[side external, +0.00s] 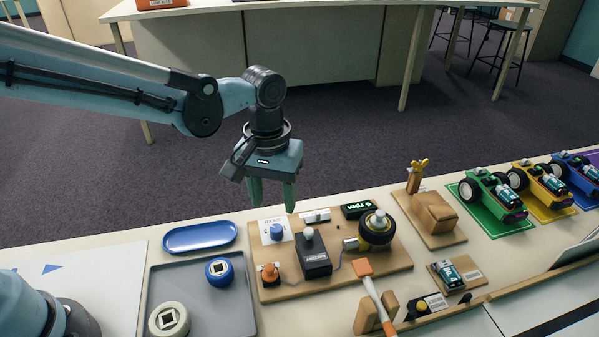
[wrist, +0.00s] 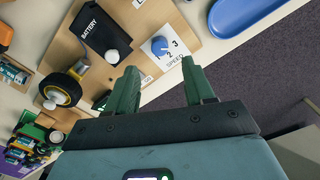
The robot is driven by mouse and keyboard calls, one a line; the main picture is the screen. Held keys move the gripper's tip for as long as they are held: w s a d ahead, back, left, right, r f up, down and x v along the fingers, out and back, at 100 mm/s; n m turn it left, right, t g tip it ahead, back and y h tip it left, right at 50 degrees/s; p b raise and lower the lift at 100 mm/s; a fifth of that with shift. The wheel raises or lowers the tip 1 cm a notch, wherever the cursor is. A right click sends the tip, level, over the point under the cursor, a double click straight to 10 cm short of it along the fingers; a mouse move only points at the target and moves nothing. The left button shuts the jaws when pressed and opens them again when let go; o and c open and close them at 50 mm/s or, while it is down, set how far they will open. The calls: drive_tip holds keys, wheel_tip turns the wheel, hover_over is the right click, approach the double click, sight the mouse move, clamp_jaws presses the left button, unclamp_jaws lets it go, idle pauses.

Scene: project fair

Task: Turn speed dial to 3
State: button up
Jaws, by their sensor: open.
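The speed dial (side external: 277,230) is a small blue knob on a white card at the back left of a wooden board. In the wrist view the dial (wrist: 159,46) sits beside the printed numbers 1, 2 and 3 and the word SPEED. I cannot tell for sure which number its pointer faces. My gripper (side external: 272,206) is open and empty, fingers down, above and a little behind the dial. In the wrist view my gripper (wrist: 163,78) has its two green fingers apart, with the dial beyond the gap between them, not touched.
The board (side external: 335,275) also holds a black battery box (side external: 312,262), an orange knob (side external: 269,272), a wheel with motor (side external: 377,228) and a green display (side external: 358,209). A blue tray (side external: 200,237) and a grey tray (side external: 200,277) lie left. Model cars (side external: 490,195) stand right.

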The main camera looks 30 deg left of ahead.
drive_tip(key=shift+r, duration=2.45)
drive_tip(key=shift+a, duration=0.15)
drive_tip(key=s+a+m+t, duration=0.1)
drive_tip(key=s+a+t, duration=0.2)
drive_tip(key=a, duration=0.5)
drive_tip(key=s+a+m+t, duration=0.2)
drive_tip(key=s+a+t, duration=0.2)
drive_tip(key=s+a, duration=0.2)
drive_tip(key=shift+a, duration=0.85)
